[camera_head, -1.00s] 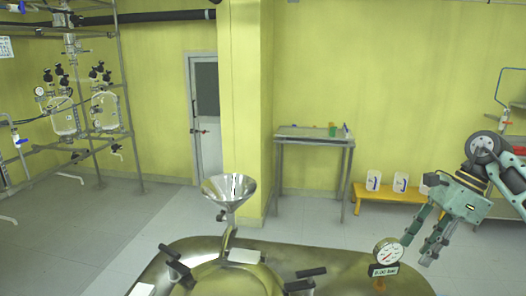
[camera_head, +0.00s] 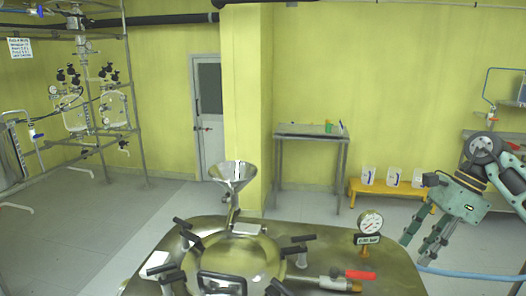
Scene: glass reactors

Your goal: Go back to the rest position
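My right gripper (camera_head: 422,247) comes in from the right and points down and to the left, beside the right end of the steel vessel top (camera_head: 395,265). Its two fingers are spread apart with nothing between them. A pressure gauge (camera_head: 370,224) with a label stands on the vessel top, to the left of the gripper and apart from it. A steel funnel (camera_head: 233,177) rises at the back of the vessel top. My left gripper is not in view.
Black-handled clamps and a red-handled valve (camera_head: 358,275) sit on the vessel top. A blue hose (camera_head: 470,275) runs at lower right. Behind are a steel table (camera_head: 311,137), a yellow bench (camera_head: 385,190) with containers, and glassware on a rack at left. Floor between is open.

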